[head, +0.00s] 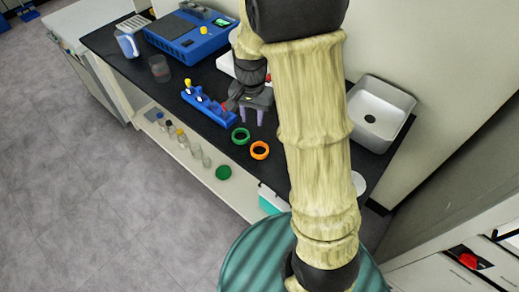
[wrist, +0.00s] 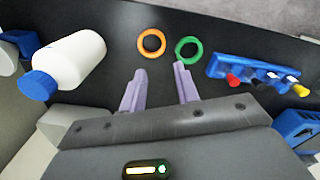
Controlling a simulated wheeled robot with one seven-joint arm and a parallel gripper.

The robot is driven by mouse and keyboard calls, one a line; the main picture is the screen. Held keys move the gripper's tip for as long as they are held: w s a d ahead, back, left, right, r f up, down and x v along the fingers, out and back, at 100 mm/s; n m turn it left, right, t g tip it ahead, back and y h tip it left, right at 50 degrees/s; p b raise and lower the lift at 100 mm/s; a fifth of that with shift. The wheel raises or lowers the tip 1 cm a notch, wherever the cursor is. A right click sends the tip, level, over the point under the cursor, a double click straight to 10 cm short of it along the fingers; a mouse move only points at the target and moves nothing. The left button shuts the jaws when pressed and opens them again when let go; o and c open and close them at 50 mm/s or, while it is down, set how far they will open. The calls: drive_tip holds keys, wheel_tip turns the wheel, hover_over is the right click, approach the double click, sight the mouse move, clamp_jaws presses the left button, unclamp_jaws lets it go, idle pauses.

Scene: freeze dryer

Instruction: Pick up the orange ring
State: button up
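The orange ring (head: 259,158) lies flat on the black countertop near its front edge. It also shows at the top of the wrist view (wrist: 139,44). The green ring (head: 233,138) lies beside it, to the left in the head view and to the right in the wrist view (wrist: 177,50). My gripper (head: 252,116) hangs above the counter, behind the rings as the head view shows it. Its two pale purple fingers (wrist: 160,71) are apart with nothing between them. In the wrist view the rings lie beyond the fingertips, apart from them.
A blue rack (head: 208,106) with several coloured items stands left of the rings. A white bottle with a blue cap (wrist: 72,60) lies in the wrist view. A blue machine (head: 190,38) is farther back, a sink (head: 378,100) at right. Several vials stand on the lower shelf.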

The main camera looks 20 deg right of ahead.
hover_over(252, 146)
drive_tip(key=s, duration=0.1)
wheel_tip(252, 146, down, 9)
drive_tip(key=shift+d+f, duration=0.1)
drive_tip(key=shift+f, duration=0.1)
drive_tip(key=shift+w+f, duration=0.2)
drive_tip(key=shift+f, duration=1.1)
drive_tip(key=shift+w+f, duration=0.2)
drive_tip(key=shift+f, duration=1.1)
clamp_jaws()
